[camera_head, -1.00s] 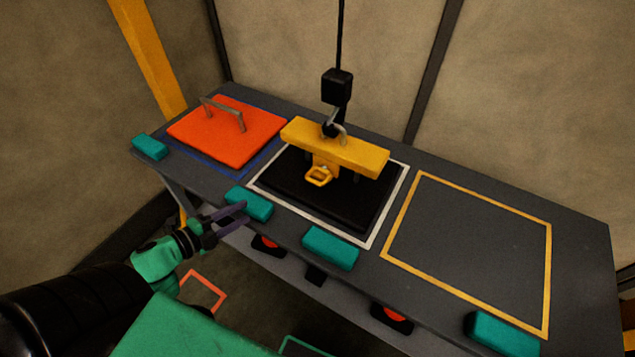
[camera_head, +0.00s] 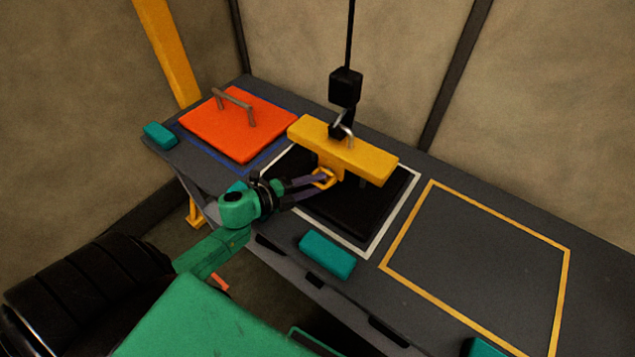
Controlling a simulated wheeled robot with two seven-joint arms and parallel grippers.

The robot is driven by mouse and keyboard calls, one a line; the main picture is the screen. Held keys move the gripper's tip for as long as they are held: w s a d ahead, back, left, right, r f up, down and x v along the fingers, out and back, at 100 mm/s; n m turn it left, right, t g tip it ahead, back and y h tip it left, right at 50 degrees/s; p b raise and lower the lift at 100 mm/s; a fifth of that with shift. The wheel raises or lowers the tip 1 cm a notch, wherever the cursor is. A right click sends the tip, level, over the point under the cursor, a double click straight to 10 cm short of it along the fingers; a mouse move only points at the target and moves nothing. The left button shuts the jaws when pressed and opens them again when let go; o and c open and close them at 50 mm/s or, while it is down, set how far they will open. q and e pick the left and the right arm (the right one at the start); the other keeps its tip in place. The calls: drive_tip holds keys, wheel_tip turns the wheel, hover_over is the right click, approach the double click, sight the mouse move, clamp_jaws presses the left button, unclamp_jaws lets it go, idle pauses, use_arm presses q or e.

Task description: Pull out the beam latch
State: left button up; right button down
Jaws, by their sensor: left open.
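A yellow beam (camera_head: 345,150) hangs from a black hook block (camera_head: 345,88) on a cable, above a black plate (camera_head: 345,205) inside a white outline. The beam latch is a yellow ring (camera_head: 325,179) sticking out from the front of the beam's middle. My left gripper (camera_head: 318,182) is at the ring, with its purple-grey fingers reaching to it from the left. The fingers are open, and the ring appears to be between or right beside their tips; I cannot tell whether they touch it. My right gripper is not in view.
An orange plate (camera_head: 237,124) with a handle lies at the left of the grey table. A yellow outlined square (camera_head: 480,265) at the right is empty. Teal blocks (camera_head: 327,255) line the table's front edge, one partly hidden behind my left gripper.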

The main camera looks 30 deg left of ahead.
use_arm(q)
drive_tip(key=shift+w+d, duration=0.2)
drive_tip(key=shift+w, duration=0.1)
clamp_jaws()
drive_tip(key=shift+f, duration=0.1)
drive_tip(key=shift+s, duration=0.15)
idle(1.0)
